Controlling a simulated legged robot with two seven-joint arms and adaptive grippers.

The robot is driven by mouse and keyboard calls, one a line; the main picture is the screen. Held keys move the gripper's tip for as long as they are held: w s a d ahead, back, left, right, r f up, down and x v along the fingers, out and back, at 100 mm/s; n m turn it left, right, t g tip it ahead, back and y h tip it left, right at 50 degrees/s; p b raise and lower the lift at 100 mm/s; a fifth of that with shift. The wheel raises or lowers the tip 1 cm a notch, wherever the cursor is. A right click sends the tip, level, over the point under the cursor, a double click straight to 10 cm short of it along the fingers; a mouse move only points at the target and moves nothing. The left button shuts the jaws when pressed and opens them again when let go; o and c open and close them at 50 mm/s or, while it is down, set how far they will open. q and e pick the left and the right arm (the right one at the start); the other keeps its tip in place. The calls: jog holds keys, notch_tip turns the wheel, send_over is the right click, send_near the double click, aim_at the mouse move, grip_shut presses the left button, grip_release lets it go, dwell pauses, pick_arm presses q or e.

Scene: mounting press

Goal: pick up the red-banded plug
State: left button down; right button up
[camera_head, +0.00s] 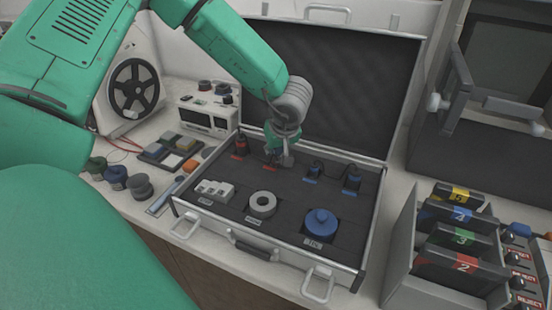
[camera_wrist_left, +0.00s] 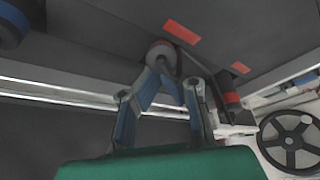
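The dark case holds two red labels in its back-left part. A dark red-banded plug (camera_head: 241,145) stands upright at the left one; it also shows at the right of the left wrist view (camera_wrist_left: 230,98). My left gripper (camera_head: 280,160) points down at the second red label (camera_head: 269,167). In the left wrist view its fingers (camera_wrist_left: 166,82) reach either side of a small grey round plug (camera_wrist_left: 162,52) next to a red label (camera_wrist_left: 182,32). The fingers hide part of this plug; I cannot tell whether they grip it. My right gripper is not in view.
Two blue-labelled plugs (camera_head: 352,180) stand to the right in the open case (camera_head: 345,270). A white block, a grey ring (camera_head: 262,204) and a blue knobbed part (camera_head: 320,224) sit in front. The raised lid (camera_head: 345,90) is close behind my gripper.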

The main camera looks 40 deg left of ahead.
pick_arm(q)
jog(key=shift+s+d, duration=0.15)
jog(key=shift+d, duration=0.1)
notch_tip(320, 180, up, 10)
jog(key=p, duration=0.1)
jog(key=shift+a+f+p, duration=0.15)
jog(key=shift+a+p, duration=0.1)
jog(key=shift+p, duration=0.05)
jog(key=c, duration=2.3)
grip_release()
jog(key=o, duration=1.8)
jog(key=shift+a+f, duration=0.1)
jog(key=shift+a, duration=0.1)
jog(key=shift+o, duration=0.2)
